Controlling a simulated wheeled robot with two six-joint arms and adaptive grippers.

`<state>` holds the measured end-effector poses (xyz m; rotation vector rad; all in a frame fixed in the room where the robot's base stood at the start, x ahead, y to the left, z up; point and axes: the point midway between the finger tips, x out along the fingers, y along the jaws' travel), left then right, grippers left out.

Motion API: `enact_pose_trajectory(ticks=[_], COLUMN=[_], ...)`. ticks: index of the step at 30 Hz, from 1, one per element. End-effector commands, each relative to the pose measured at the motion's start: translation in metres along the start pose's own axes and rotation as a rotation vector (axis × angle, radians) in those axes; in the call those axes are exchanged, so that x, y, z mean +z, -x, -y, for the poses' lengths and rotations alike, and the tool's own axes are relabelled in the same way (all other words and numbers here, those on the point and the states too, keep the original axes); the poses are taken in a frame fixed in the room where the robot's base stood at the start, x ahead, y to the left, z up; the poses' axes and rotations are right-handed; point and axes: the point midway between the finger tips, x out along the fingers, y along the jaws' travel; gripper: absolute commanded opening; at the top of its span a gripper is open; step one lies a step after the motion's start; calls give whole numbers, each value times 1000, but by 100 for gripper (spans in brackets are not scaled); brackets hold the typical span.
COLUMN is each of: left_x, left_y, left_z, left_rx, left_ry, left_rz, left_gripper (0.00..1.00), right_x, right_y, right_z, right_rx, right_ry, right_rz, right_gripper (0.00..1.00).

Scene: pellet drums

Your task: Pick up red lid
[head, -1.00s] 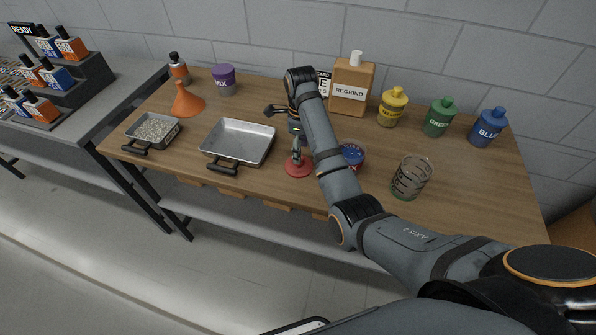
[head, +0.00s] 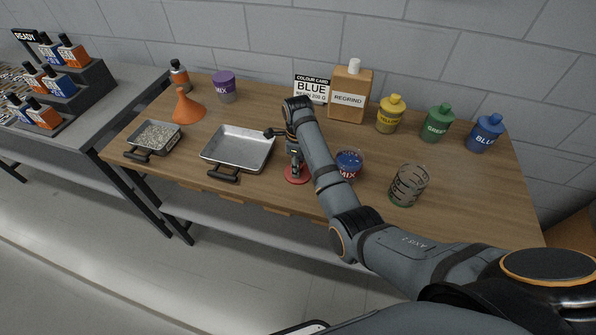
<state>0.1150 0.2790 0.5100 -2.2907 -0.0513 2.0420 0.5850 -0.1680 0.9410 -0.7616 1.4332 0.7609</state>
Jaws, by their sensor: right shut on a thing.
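The red lid (head: 289,177) is a flat round disc at the front middle of the wooden table, right of the empty metal tray. My right gripper (head: 295,172) points down onto the lid's middle and is shut on it. The fingers and wrist hide the lid's centre and part of its far side. The lid looks level and at or very near the table top; I cannot tell whether it touches. My left gripper is not in view.
The empty metal tray (head: 213,153) stands left of the lid. A REGRIND jug (head: 349,95) and blue colour card (head: 311,87) stand behind. The table's front edge is near.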

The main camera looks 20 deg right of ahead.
Motion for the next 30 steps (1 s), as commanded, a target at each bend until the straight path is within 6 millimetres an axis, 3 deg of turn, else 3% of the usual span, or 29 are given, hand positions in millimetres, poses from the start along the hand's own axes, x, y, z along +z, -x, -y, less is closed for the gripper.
enact_pose_trajectory(ticks=[11, 18, 21, 22, 24, 30], left_x=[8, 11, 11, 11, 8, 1], left_y=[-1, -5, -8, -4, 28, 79], left_z=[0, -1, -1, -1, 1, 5], left_rx=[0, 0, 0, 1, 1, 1], left_ry=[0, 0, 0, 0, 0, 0], left_rz=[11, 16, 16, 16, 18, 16], left_gripper=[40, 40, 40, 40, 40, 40], right_x=[0, 1, -9, -12, -18, -37], right_y=[3, 32, 46, 55, 78, 108], right_z=[0, 1, -12, -16, -23, -48], right_rx=[0, -4, -3, -2, 1, 4], right_ry=[0, 0, 1, 1, 0, 0], right_rz=[0, 3, 4, 4, 0, -1], right_gripper=[9, 9, 9, 9, 9, 9])
